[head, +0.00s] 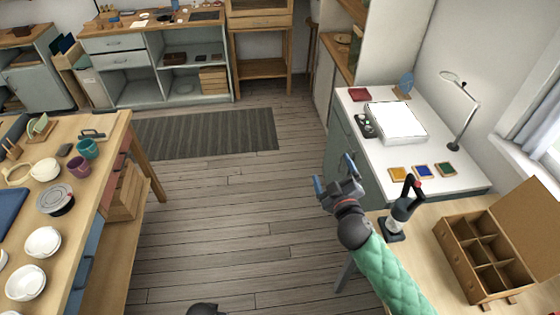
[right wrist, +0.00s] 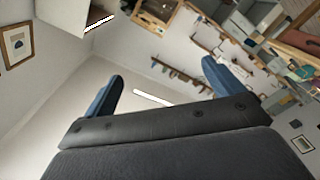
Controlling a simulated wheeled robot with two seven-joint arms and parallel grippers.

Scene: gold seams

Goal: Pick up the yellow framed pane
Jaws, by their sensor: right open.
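The yellow framed pane (head: 398,174) lies flat on the white worktop at the right, leftmost in a row of three small panes. My right gripper (head: 334,174) is in the air to the left of that worktop, apart from the pane. Its blue-tipped fingers are spread and hold nothing. In the right wrist view the two blue fingers (right wrist: 160,88) also stand wide apart, with walls and distant shelves beyond, and no pane shows there. My left gripper is not in view.
Beside the yellow pane lie a blue pane (head: 421,171) and a green pane (head: 445,169). A white light pad (head: 397,121) and a lamp (head: 460,130) stand behind. A dark upright tool (head: 400,213) and a wooden compartment box (head: 484,254) are nearer. Open floor lies left.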

